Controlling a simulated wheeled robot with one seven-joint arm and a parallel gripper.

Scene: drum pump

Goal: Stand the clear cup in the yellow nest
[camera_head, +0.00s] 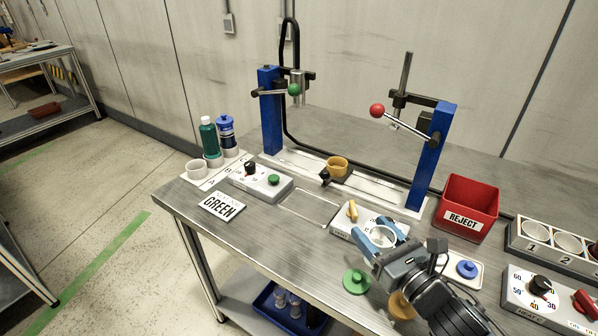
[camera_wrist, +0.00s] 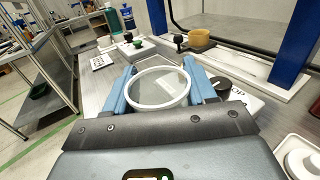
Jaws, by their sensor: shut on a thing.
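My gripper (camera_head: 381,238) is above the near part of the bench and is shut on the clear cup (camera_wrist: 158,90). In the wrist view the cup's pale round rim lies between the two blue fingers, open end towards the camera. The cup also shows in the head view (camera_head: 383,237), partly hidden by the fingers. The yellow nest (camera_head: 338,165) stands on a white base between the two blue posts, to the left of and behind my gripper. It shows in the wrist view (camera_wrist: 197,40) too. The nest looks empty, but its inside is only partly visible.
A control box with a green button (camera_head: 262,182) and the GREEN card (camera_head: 222,206) lie left. A red REJECT bin (camera_head: 468,207) stands right. Levers with green and red balls overhang the posts' inner sides.

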